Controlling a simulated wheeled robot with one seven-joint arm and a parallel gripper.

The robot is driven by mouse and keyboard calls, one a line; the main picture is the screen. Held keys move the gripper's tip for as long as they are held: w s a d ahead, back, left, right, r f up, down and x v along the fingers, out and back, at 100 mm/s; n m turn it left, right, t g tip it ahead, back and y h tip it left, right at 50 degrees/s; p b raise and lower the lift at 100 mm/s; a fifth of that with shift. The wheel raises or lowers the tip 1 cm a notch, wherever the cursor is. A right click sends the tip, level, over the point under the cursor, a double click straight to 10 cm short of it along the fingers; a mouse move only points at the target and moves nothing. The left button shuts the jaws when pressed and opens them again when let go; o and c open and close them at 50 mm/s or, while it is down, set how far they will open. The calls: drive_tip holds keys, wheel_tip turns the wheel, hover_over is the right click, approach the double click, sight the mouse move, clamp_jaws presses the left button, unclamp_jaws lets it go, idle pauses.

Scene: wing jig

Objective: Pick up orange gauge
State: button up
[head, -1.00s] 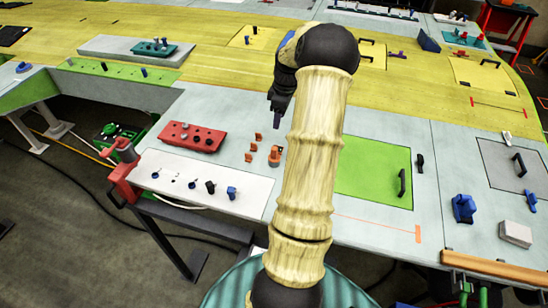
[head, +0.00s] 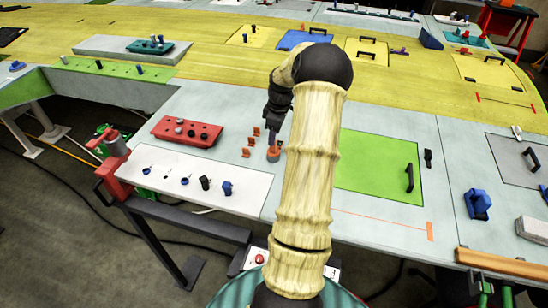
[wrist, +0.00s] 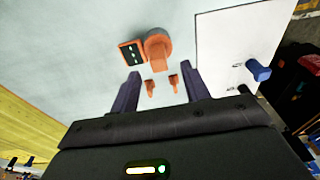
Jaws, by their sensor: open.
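An orange round piece with a raised block (wrist: 157,50) lies on the pale table ahead of my fingers in the wrist view. An orange square piece with a dark marked face (wrist: 131,53) is beside it. I cannot tell for certain which is the gauge. The round piece also shows in the head view (head: 273,155), partly behind a finger. My gripper (wrist: 161,72) is open and empty, its dark purple fingers pointing toward the orange pieces. Two small orange clips (wrist: 150,88) show between the fingers. In the head view my gripper (head: 271,139) is just above the round piece.
A red block with dark knobs (head: 187,131) and a white panel with several pegs (head: 232,205) are to the left. A green panel with a black handle (head: 375,168) is right of my arm. Small orange clips (head: 251,141) stand near the gripper.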

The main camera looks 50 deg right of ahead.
sight(275, 146)
drive_tip(key=shift+f, duration=0.1)
drive_tip(key=f+b, duration=0.4)
drive_tip(key=f, duration=0.1)
drive_tip(key=shift+w+f, duration=0.1)
drive_tip(key=shift+w, duration=0.2)
idle(0.5)
clamp_jaws()
